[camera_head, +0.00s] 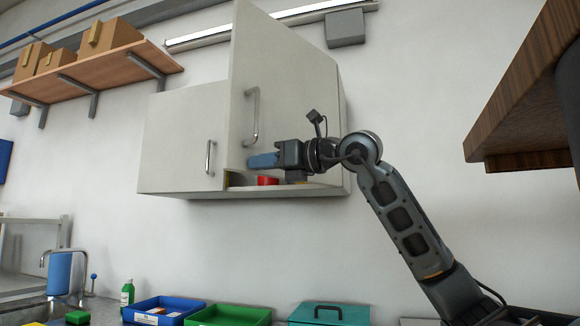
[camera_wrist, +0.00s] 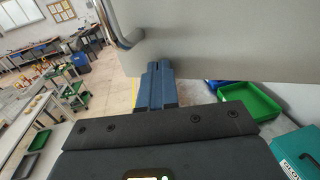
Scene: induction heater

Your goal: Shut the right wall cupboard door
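The wall cupboard (camera_head: 187,128) hangs on the white wall in the head view. Its right door (camera_head: 285,95) stands partly open, with its free edge swung out toward the camera at the left. The door's metal handle (camera_head: 252,117) is near that edge and also shows in the wrist view (camera_wrist: 120,25). My gripper (camera_head: 262,160) is at the door's lower part, below and right of the handle. Its blue fingers (camera_wrist: 156,85) lie close together, with nothing seen between them. The fingertips overlap the door's outer face near its bottom edge; I cannot tell whether they touch it.
The cupboard's left door (camera_head: 183,145) looks shut. A red item (camera_head: 267,181) shows inside under the right door. A wooden shelf edge (camera_head: 520,100) juts in at the right. Blue (camera_head: 163,308) and green (camera_head: 228,316) trays and a teal box (camera_head: 328,314) stand below.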

